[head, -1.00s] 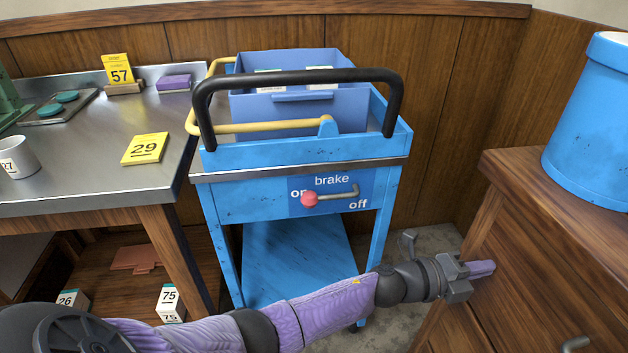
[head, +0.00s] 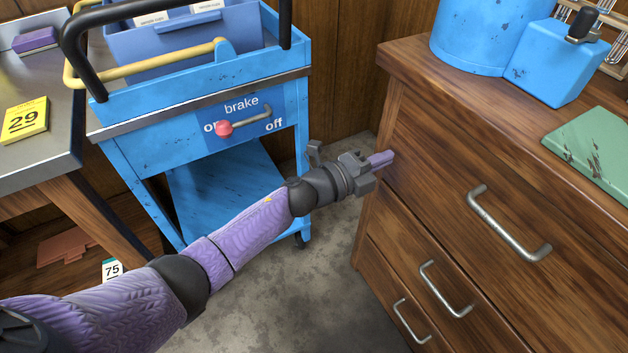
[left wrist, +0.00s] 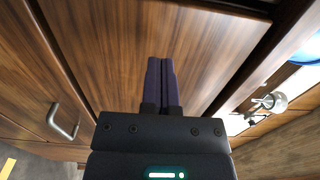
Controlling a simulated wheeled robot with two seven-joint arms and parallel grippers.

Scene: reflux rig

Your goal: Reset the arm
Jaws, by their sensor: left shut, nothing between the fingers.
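My left arm reaches in from the lower left in the head view, with a purple sleeve and dark joints. My left gripper (head: 381,159) is shut and empty, its purple fingers together, at the left edge of the wooden drawer cabinet (head: 430,130). In the left wrist view the closed fingers (left wrist: 161,75) point at the brown wooden panels of the cabinet. I cannot tell whether the fingertips touch the wood. My right gripper is not in view.
A blue cart (head: 190,90) with a brake lever (head: 245,122) stands left of the gripper. The cabinet has metal drawer handles (head: 507,225). A blue drum (head: 470,35), blue box (head: 557,60) and green mat (head: 597,150) are on top. A metal table (head: 65,120) is at left. Grey floor (head: 310,290) is open below the arm.

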